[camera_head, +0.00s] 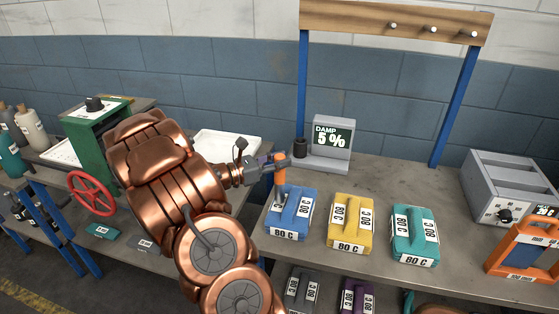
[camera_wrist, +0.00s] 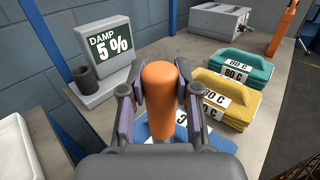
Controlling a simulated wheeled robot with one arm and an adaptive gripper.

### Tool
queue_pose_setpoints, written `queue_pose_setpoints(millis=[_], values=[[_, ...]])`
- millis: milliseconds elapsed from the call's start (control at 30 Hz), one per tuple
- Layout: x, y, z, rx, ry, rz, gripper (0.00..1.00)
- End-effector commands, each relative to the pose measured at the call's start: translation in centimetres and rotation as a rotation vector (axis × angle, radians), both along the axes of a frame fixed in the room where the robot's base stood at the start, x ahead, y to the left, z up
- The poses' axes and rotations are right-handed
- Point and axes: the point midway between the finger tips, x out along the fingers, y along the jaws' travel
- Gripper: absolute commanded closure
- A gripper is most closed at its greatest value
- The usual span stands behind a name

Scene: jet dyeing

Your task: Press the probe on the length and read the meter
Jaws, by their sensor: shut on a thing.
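My gripper (camera_head: 273,162) is shut on the orange handle of the probe (camera_head: 280,177), which it holds upright. In the wrist view the probe (camera_wrist: 158,95) stands between the two fingers of my gripper (camera_wrist: 160,105). The probe's lower end is at the blue length (camera_head: 290,213), near its top left; I cannot tell whether it touches. The blue length (camera_wrist: 172,131) is mostly hidden by the gripper in the wrist view.
A yellow length (camera_head: 350,222) and a teal length (camera_head: 414,236) stand right of the blue one, each labelled 80 C. A dark cup (camera_head: 300,148) is beside the meter. A grey machine (camera_head: 508,188) and an orange frame (camera_head: 524,250) are at the right.

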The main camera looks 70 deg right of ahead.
Motion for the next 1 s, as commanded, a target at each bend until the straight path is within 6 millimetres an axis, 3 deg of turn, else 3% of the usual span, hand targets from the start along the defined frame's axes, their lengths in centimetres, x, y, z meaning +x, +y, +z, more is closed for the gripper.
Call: queue_pose_setpoints(millis=[267, 1000], values=[[-0.1, 0.1, 0.0, 0.008, -0.003, -0.003, 1.0], [0.0, 0.0, 5.1, 0.001, -0.001, -0.001, 1.0]])
